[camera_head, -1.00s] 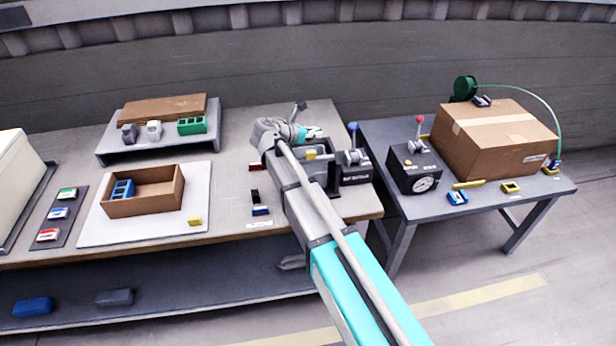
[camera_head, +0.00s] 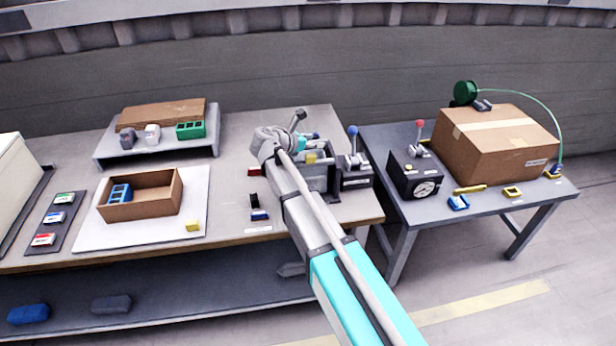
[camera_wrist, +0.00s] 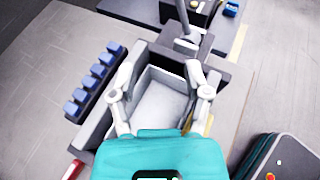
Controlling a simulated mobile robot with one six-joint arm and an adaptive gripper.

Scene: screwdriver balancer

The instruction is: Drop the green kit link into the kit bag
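My gripper (camera_wrist: 165,72) is open in the wrist view, its two fingers apart over a pale, open-topped grey bin (camera_wrist: 158,108). I see nothing held between them. In the head view my arm reaches over the middle of the workbench and largely hides the gripper. A green block with square openings (camera_head: 191,130) sits on the raised shelf at the back left; I cannot tell whether it is the green kit link. I cannot pick out a kit bag for certain. A small yellow piece (camera_head: 311,158) shows beside my gripper.
A brown open box (camera_head: 150,204) holding a blue block stands on the workbench (camera_head: 232,215). A blue-knobbed lever unit (camera_head: 355,172) is close right of my gripper. The right table carries a red-knobbed lever unit (camera_head: 414,180) and a large carton (camera_head: 500,150).

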